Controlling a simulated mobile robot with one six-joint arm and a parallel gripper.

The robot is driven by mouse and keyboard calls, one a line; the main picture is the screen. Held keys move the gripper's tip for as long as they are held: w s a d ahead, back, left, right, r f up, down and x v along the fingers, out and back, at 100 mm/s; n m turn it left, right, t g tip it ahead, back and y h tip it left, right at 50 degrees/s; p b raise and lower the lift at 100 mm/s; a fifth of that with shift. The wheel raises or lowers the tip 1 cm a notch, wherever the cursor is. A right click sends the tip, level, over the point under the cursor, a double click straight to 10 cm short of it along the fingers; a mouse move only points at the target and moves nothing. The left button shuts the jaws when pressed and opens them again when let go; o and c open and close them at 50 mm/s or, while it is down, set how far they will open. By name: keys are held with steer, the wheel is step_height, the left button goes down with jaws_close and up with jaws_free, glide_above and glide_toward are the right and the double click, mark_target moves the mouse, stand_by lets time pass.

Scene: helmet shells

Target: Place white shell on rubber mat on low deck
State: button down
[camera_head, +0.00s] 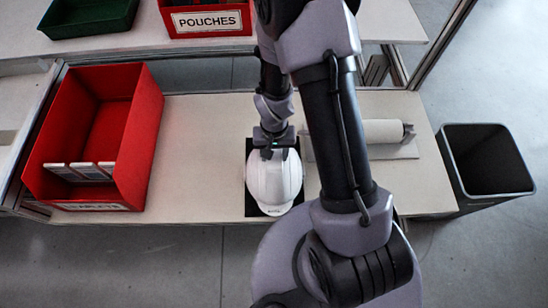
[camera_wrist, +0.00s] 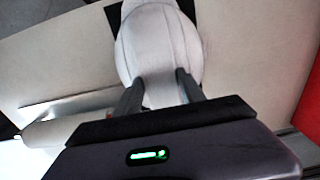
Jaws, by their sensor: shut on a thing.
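The white shell (camera_head: 274,184) is a smooth, domed helmet shell over the black rubber mat (camera_head: 252,207) on the low deck (camera_head: 200,178). The mat shows as a dark edge around the shell. My gripper (camera_head: 274,148) is above the shell's far side and shut on it. In the wrist view the two fingers of my gripper (camera_wrist: 158,88) close on either side of a narrow part of the white shell (camera_wrist: 158,45). A dark corner of the mat (camera_wrist: 186,8) shows behind it. Whether the shell's underside touches the mat is hidden.
A red bin (camera_head: 140,135) with pale packets stands left on the deck. A white roll (camera_head: 382,131) lies right of the shell, partly behind my arm. A dark waste bin (camera_head: 487,165) stands off the right end. The upper shelf holds a red pouches bin (camera_head: 207,22) and a green tray (camera_head: 88,18).

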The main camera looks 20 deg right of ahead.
step_height(320, 180, down, 2)
steer(key=shift+f, duration=0.1)
steer(key=shift+f+b, duration=0.1)
steer(key=shift+b, duration=0.3)
steer(key=c, duration=0.7)
jaws_free()
